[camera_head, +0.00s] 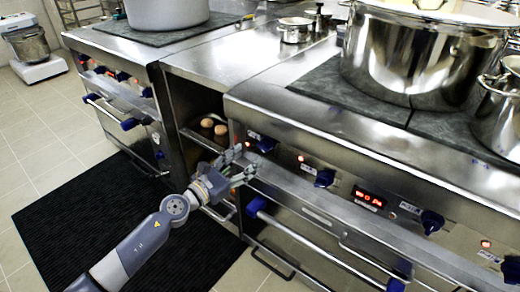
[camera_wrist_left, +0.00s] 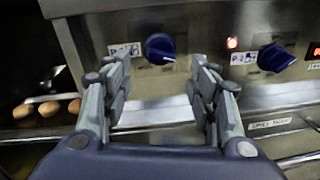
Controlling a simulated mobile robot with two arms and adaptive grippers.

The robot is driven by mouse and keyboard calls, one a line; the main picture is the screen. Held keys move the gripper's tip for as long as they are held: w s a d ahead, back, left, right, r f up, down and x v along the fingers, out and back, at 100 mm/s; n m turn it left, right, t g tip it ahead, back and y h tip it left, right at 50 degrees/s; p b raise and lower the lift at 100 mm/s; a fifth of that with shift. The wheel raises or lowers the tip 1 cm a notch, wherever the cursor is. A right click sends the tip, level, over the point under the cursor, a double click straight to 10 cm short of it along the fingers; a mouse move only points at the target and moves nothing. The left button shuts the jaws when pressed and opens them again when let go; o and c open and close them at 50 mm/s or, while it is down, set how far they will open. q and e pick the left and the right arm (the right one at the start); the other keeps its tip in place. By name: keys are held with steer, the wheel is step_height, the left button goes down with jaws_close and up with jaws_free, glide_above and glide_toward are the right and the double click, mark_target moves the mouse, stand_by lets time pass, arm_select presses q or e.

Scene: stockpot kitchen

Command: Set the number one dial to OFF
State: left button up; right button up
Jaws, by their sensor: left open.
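A row of blue dials is on the front panel of the right-hand stove. The leftmost dial (camera_head: 265,144) is just beyond my left gripper (camera_head: 244,166); this dial also shows in the left wrist view (camera_wrist_left: 160,48), above and between the fingertips, with a small label on its left. My left gripper in the wrist view (camera_wrist_left: 162,90) is open and empty, apart from the dial. A second dial (camera_head: 324,178) is to its right, and it also shows in the wrist view (camera_wrist_left: 276,57). The label text is too small to read surely. My right gripper is out of view.
A blue-ended oven handle (camera_head: 320,240) runs below the panel. A red digital display (camera_head: 368,198) sits between dials. A large pot (camera_head: 425,60) stands on the stove. Brown round items (camera_head: 214,127) sit in an open compartment left of the panel. A dark mat (camera_head: 85,225) covers the floor.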

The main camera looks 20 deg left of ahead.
mark_target(260, 149)
arm_select(q)
steer(key=x, duration=0.7)
steer(key=shift+w+f, duration=0.1)
steer(key=shift+w, duration=0.05)
steer(key=c, duration=1.1)
